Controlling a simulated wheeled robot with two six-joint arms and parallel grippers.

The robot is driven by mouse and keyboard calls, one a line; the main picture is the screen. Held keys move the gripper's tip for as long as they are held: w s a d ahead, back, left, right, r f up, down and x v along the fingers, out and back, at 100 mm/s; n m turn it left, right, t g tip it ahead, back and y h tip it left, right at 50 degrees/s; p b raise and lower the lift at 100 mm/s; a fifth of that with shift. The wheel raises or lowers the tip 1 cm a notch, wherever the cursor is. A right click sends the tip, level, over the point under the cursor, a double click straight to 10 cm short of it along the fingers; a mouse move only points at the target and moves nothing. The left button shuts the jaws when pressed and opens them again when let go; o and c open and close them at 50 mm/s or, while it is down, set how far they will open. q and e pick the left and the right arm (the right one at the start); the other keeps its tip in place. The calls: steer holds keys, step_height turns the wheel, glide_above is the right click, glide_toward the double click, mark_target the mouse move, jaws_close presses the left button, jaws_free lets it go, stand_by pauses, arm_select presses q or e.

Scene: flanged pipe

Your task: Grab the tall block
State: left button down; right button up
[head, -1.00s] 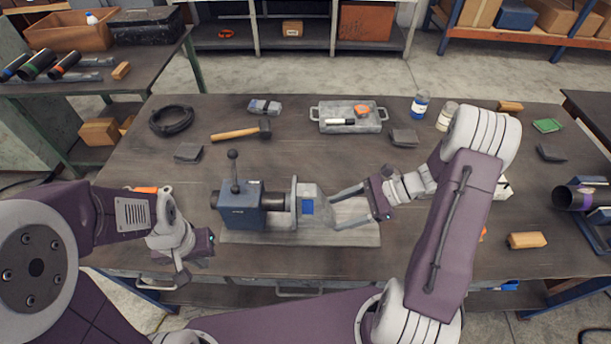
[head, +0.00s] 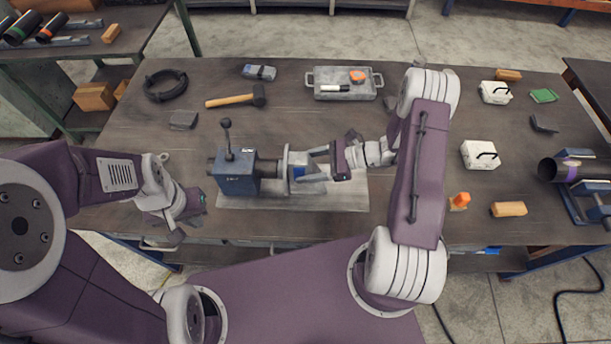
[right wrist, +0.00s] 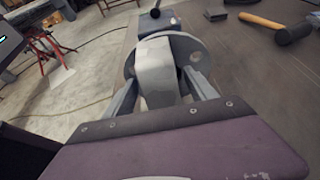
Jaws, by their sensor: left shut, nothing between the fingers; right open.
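A light grey block, apparently the tall block, stands beside the flange disc of the pipe fixture; it shows in the right wrist view (right wrist: 157,72) between my right gripper's fingers. In the head view it is mostly hidden by that gripper. My right gripper (head: 305,165) is open, with one finger on either side of the block; whether they touch it I cannot tell. The round flange (right wrist: 190,58) is just beyond the block. My left gripper (head: 176,236) is shut and empty near the table's front left edge, away from the block.
A blue vise-like fixture (head: 237,175) with an upright lever holds the pipe on a grey base plate (head: 340,197). A hammer (head: 232,101), a tray (head: 362,92) and a cable coil (head: 166,85) lie behind.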

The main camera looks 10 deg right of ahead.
steer(key=shift+w+a+f, duration=0.1)
steer(key=shift+a+f, duration=0.05)
steer(key=shift+a, duration=0.05)
steer(key=shift+d, duration=0.2)
steer(key=c, duration=0.6)
jaws_close()
steer(key=shift+a, duration=0.1)
